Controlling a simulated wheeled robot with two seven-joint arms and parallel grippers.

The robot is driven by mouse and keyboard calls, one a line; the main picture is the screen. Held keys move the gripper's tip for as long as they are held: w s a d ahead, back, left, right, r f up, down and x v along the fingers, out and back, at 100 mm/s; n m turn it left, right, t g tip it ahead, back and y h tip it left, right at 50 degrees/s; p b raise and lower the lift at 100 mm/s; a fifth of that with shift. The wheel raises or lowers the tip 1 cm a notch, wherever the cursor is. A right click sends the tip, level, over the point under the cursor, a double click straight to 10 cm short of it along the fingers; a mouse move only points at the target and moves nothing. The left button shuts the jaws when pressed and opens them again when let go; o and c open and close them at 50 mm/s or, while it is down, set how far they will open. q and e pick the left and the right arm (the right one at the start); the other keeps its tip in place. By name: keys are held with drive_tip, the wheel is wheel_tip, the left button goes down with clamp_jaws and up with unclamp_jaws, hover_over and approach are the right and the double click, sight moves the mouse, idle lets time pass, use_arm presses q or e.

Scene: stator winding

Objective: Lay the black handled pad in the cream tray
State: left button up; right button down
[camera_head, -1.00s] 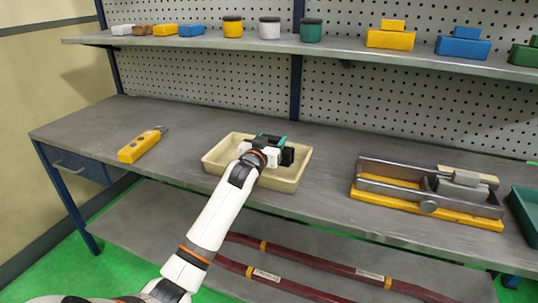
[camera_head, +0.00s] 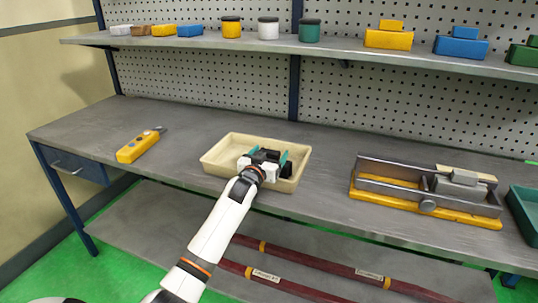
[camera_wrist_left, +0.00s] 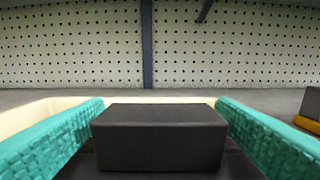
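The cream tray (camera_head: 222,146) sits on the grey workbench, near the middle of the head view. My left gripper (camera_head: 269,156) is over the tray with its two teal fingers apart. The black handled pad (camera_head: 268,155) shows as a dark shape between the fingers. In the left wrist view the pad's black block (camera_wrist_left: 160,140) fills the space between the fingers, with no clear gap at either side. A dark surface spreads below it. I cannot tell whether the pad's underside touches the tray floor. My right gripper is out of view.
A yellow handheld tool (camera_head: 138,147) lies at the left of the bench. A metal fixture on a yellow base (camera_head: 425,207) stands to the right, with a green bin (camera_head: 525,212) beyond it. A shelf (camera_head: 345,50) with jars and blocks runs above. The bench between tool and tray is clear.

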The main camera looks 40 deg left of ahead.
use_arm(q)
drive_tip(key=shift+r, duration=0.1)
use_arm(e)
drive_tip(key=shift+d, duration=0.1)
use_arm(q)
drive_tip(key=v, duration=1.2)
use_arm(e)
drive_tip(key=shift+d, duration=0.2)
